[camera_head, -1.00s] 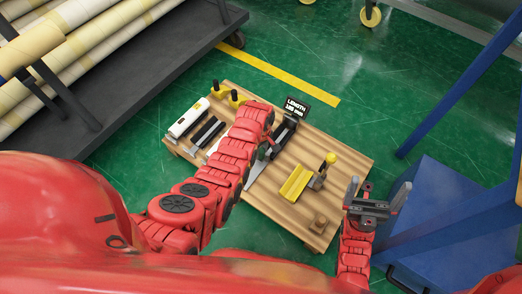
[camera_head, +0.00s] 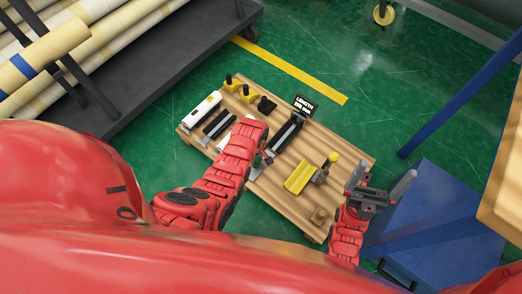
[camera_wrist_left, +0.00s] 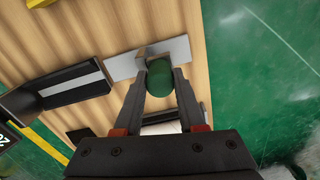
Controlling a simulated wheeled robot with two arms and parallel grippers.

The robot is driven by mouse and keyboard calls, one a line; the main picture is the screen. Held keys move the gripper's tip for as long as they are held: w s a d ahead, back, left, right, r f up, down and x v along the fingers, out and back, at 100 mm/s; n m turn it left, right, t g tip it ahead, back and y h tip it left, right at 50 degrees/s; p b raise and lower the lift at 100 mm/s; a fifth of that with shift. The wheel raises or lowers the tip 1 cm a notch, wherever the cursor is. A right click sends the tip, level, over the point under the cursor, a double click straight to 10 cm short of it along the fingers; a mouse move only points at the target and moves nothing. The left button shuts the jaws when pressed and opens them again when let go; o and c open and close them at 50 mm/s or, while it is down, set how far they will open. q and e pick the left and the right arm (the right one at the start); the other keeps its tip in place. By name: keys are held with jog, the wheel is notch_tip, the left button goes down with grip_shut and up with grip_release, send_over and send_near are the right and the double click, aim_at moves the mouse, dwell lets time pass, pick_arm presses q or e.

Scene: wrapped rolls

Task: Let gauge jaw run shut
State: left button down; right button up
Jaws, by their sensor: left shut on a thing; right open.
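The length gauge (camera_head: 287,132) lies on a wooden board and has a black bed and a small display (camera_head: 305,106); its digits are too small to read surely. In the left wrist view its black bed (camera_wrist_left: 75,86) is at the left, with a bare metal strip (camera_wrist_left: 178,50) beyond it. My left gripper (camera_head: 264,160) is over the gauge's near end. In the wrist view the gripper (camera_wrist_left: 161,80) is shut on a dark green knob (camera_wrist_left: 160,77) beside a small metal upright. My right gripper (camera_head: 382,188) is open and empty, right of the board.
A blue cabinet (camera_head: 425,215) stands at right. A rack of rolls (camera_head: 75,50) is at upper left.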

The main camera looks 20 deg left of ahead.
pick_arm(q)
jog(key=c, duration=0.5)
grip_release()
jog(key=shift+w+r, duration=0.1)
jog(key=shift+r, duration=0.35)
notch_tip(320, 180, up, 16)
jog(key=p, duration=0.4)
jog(key=shift+r+p, duration=0.25)
jog(key=shift+p, duration=0.1)
